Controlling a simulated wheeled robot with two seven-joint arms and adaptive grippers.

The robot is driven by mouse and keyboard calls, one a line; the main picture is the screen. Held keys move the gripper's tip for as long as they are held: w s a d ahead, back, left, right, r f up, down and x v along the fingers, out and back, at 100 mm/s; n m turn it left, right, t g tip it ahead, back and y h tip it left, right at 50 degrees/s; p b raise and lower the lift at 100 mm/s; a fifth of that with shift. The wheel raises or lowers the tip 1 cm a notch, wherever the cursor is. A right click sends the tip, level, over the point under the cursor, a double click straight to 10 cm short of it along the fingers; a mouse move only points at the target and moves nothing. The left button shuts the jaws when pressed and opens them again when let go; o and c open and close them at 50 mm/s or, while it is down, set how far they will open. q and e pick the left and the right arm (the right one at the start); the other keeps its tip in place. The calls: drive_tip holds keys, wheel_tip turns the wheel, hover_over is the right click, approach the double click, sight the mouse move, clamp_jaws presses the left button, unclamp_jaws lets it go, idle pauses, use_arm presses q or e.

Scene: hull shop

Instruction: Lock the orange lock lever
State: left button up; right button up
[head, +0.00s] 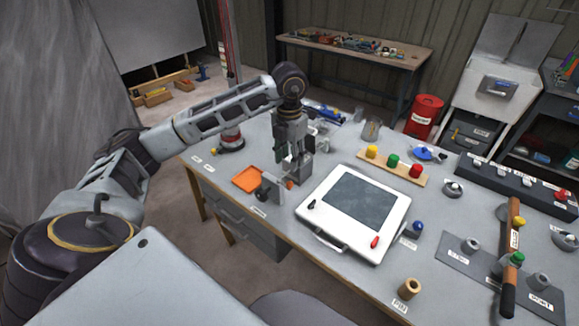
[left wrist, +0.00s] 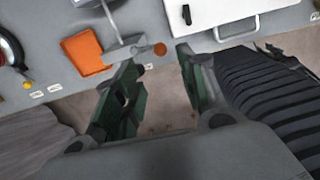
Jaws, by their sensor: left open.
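My left gripper (head: 290,156) points down over the left part of the workbench, above the front edge area. In the left wrist view its two green-padded fingers (left wrist: 160,64) stand apart with nothing between them. Just beyond the fingertips is a small round orange-brown end (left wrist: 160,48) beside a grey T-shaped piece (left wrist: 132,46); I cannot tell whether this is the lock lever. In the head view a grey upright piece (head: 270,190) stands near the front edge, left of the white panel. An orange flat square (head: 247,179) lies beside it. My right gripper is out of view.
The white panel box (head: 315,212) with a dark screen and front handle lies to the right. A rack with yellow, green and red knobs (head: 392,162) is behind it. A wooden cylinder (head: 409,289) stands near the front right. A red drum (head: 424,114) stands behind the bench.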

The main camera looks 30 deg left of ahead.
use_arm(q)
drive_tip(key=shift+r, duration=1.05)
